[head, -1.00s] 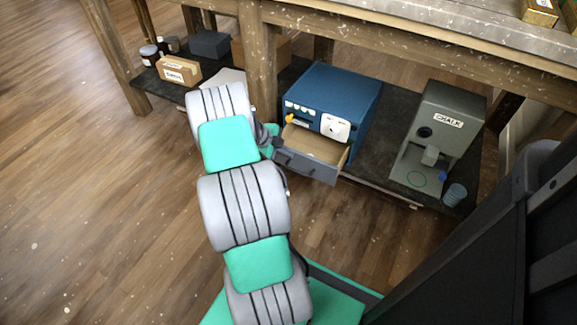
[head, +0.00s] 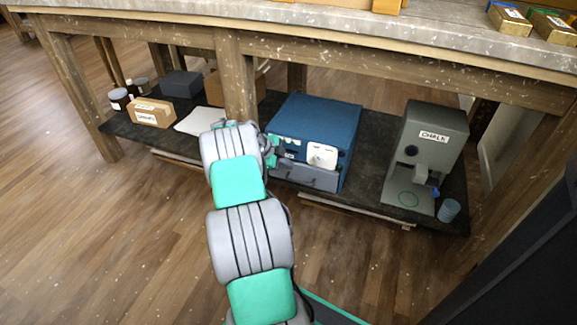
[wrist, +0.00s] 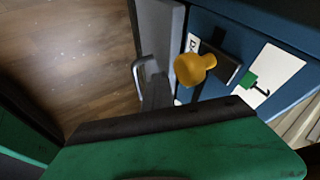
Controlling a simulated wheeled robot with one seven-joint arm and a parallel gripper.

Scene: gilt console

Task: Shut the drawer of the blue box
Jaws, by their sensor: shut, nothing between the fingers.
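The blue box (head: 318,118) stands on the low dark shelf. Its grey drawer (head: 308,178) sits in or close to the front face, below the white panel; I cannot tell whether a small gap is left. In the wrist view the drawer (wrist: 160,35) shows with its grey handle (wrist: 146,80), beside the box's blue face (wrist: 225,35) with a yellow knob (wrist: 195,68). My gripper (head: 272,150) is at the left of the box front, partly hidden by my arm. It is shut and empty. I cannot tell whether it touches the drawer.
A grey chalk machine (head: 432,150) and a small blue-grey cup (head: 449,210) stand to the right on the shelf. A table leg (head: 236,80) rises left of the box. Cardboard boxes (head: 152,112) and jars stand at the far left. The floor in front is clear.

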